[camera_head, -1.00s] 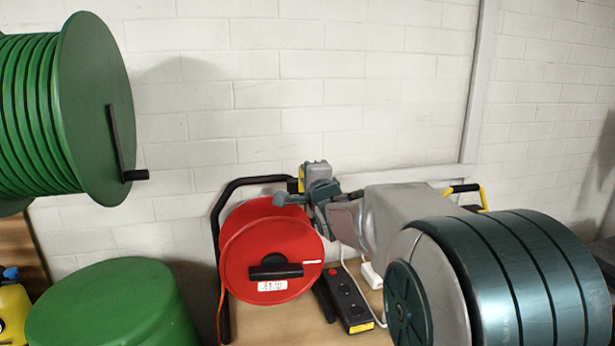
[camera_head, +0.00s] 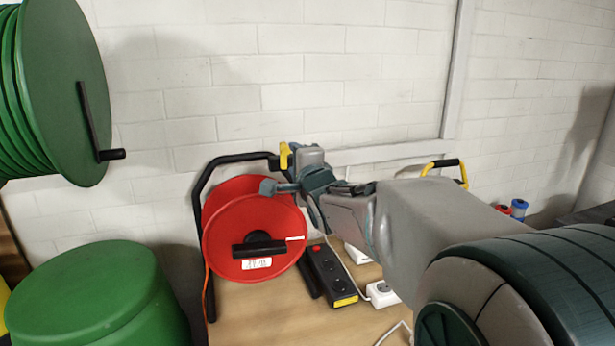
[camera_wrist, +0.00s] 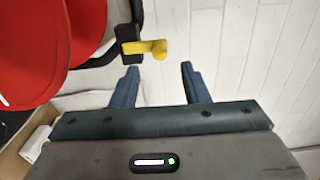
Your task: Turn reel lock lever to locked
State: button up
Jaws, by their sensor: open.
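A red cable reel (camera_head: 240,218) hangs in a black tube frame (camera_head: 198,200) on the wooden bench. A small yellow lever (camera_head: 284,156) sits on a black mount at the frame's upper right corner. In the wrist view the yellow lever (camera_wrist: 152,47) sticks out sideways from its black block (camera_wrist: 128,42). My gripper (camera_wrist: 158,70) is open and empty. The lever lies just beyond the fingertips, nearer the left finger, with no contact visible. In the head view my gripper (camera_head: 278,182) is beside the lever and in front of the reel's top right; one finger is partly hidden.
A black power strip (camera_head: 331,273) and a white socket (camera_head: 382,292) lie right of the reel. A white brick wall (camera_head: 270,70) rises behind. Bench front is mostly clear.

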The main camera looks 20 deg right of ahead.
jog(key=s, duration=0.8)
jog(key=shift+b, duration=0.35)
jog(key=s+a+f+n+g+h+p, duration=0.1)
jog(key=s+f+n+g, duration=0.25)
jog(key=f, duration=0.25)
jog(key=s+f+n+g+p, duration=0.1)
jog(key=s+f+n+g, duration=0.25)
jog(key=f, duration=0.25)
jog(key=s+a+f+n+g, duration=0.2)
jog(key=s+f+n+g, duration=0.2)
jog(key=s, duration=0.3)
jog(key=s+a+f+n+g+y, duration=0.1)
jog(key=s+f+n+g, duration=0.3)
jog(key=s+n, duration=0.3)
jog(key=shift+s+a+f+p, duration=0.15)
jog(key=shift+a+f+p, duration=0.2)
jog(key=shift+a+f, duration=0.05)
jog(key=shift+c, duration=0.5)
